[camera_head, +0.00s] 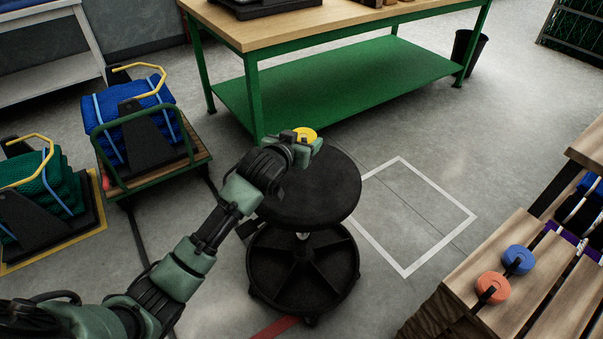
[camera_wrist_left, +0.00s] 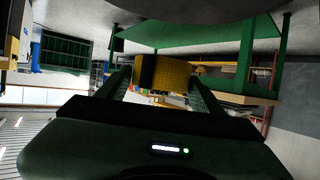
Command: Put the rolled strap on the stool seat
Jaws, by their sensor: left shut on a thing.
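A yellow rolled strap (camera_head: 306,134) is held between the fingers of my left gripper (camera_head: 300,145), over the far part of the round black stool seat (camera_head: 325,190). In the left wrist view the yellow strap (camera_wrist_left: 170,75) with its dark band sits between the two fingers. I cannot tell whether the strap touches the seat or is a little above it. The stool stands on a round black base with casters. The visible part of the seat is otherwise bare. My left arm covers the seat's left edge. My right gripper is not in view.
A workbench (camera_head: 350,25) with a green lower shelf stands behind the stool. Trolleys with blue netting (camera_head: 130,120) and green netting (camera_head: 45,185) are at the left. Blue (camera_head: 517,259) and orange (camera_head: 492,287) rolled straps lie on a wooden bench (camera_head: 540,290) at the right. The floor right of the stool is clear.

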